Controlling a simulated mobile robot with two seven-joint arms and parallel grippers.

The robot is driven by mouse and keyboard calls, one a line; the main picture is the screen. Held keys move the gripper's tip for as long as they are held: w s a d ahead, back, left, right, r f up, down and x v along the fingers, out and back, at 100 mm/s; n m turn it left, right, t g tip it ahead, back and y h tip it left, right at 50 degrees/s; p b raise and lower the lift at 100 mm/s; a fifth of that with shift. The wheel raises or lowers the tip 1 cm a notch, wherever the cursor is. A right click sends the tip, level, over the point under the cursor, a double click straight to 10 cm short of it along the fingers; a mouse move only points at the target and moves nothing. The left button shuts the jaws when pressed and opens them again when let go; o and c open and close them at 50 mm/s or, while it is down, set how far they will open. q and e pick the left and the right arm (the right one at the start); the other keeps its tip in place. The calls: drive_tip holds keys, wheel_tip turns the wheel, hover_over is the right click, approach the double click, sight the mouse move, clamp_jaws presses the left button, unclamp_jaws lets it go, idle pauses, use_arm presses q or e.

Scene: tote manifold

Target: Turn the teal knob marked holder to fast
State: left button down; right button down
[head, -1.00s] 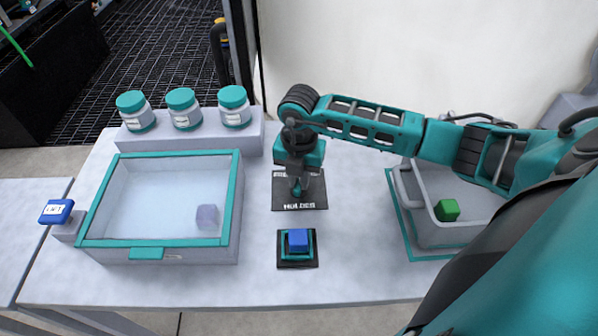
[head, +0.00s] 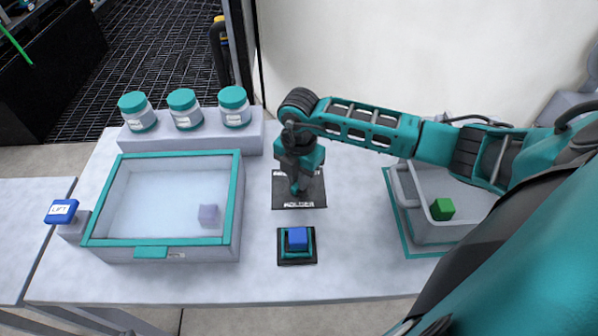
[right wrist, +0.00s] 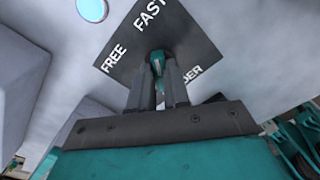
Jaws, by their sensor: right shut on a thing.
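The black plate marked HOLDER (head: 315,197) lies on the table. In the right wrist view the plate (right wrist: 185,40) shows the words FREE and FAST, and part of HOLDER behind the fingers. My right gripper (head: 298,190) points down over the plate. It is shut on the teal knob (right wrist: 157,60), which shows between its two fingers (right wrist: 159,75) in the right wrist view. The fingers hide most of the knob, so I cannot tell which word it points to. My left gripper is not in view.
A blue cube (head: 297,237) sits on a small black and teal base in front of the plate. A clear-topped box (head: 235,200) stands left, with lidded jars (head: 183,108) behind. A grey tote (head: 432,232) with a green cube (head: 442,209) is right. A blue LIFT button (head: 62,211) is far left.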

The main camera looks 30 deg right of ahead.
drive_tip(key=c, duration=1.1)
unclamp_jaws()
drive_tip(key=shift+r, duration=0.15)
wheel_tip(320, 180, up, 13)
drive_tip(key=shift+p, duration=0.3)
drive_tip(key=shift+f, duration=0.2)
